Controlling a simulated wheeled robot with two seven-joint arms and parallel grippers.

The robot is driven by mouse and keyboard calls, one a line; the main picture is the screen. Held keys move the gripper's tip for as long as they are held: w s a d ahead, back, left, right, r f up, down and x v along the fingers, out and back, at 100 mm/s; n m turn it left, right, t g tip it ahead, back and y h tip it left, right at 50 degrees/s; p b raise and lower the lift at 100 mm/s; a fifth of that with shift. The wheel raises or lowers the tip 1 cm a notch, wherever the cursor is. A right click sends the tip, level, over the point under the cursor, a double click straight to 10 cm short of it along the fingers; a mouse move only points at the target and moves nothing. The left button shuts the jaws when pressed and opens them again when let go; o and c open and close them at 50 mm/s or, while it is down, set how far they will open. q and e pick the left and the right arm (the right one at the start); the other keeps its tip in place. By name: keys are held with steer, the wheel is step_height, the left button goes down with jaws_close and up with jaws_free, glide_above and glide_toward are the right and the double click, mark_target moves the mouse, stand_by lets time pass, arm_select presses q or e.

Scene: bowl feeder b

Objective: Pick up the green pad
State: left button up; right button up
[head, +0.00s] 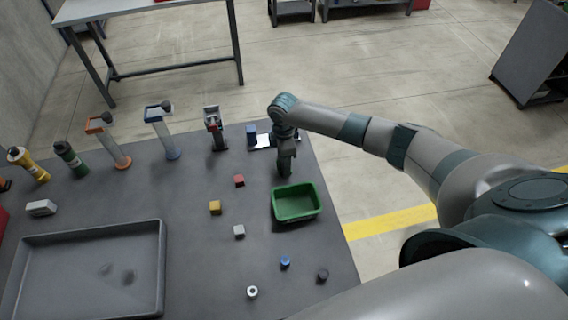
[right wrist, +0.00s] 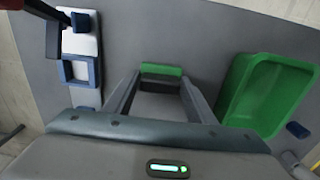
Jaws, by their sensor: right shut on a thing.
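The green pad (right wrist: 161,69) is a small green bar between the fingertips of my right gripper (right wrist: 160,78) in the right wrist view. The gripper is shut on it, with a finger at each end. In the head view my right gripper (head: 284,168) points down just behind the green bin, near the table's right edge. The pad is hidden there. I cannot tell whether it touches the table. My left gripper is not in view.
The green bin (head: 297,216) is close beside the gripper; it also shows in the right wrist view (right wrist: 228,88). A white plate with blue parts (right wrist: 82,44) lies left of the gripper there. Small blocks and a large grey tray (head: 160,270) are on the table (head: 190,190).

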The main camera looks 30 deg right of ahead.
steer(key=shift+r, duration=0.1)
steer(key=shift+w+r+b, duration=0.1)
steer(key=shift+r+b, duration=0.5)
steer(key=shift+r, duration=0.2)
steer(key=shift+s+d+r+b, duration=0.15)
steer(key=shift+r+b, duration=0.15)
steer(key=shift+r, duration=0.3)
steer(key=shift+s+d+r+b, duration=0.15)
steer(key=shift+r+b, duration=0.1)
steer(key=shift+r, duration=0.35)
steer(key=s+d+r+b, duration=0.3)
steer(key=s+d+r, duration=0.2)
steer(key=s, duration=0.4)
steer(key=shift+s+d+r, duration=0.25)
steer(key=shift+d+r, duration=0.05)
steer(key=shift+r, duration=0.6)
steer(key=shift+o, duration=1.2)
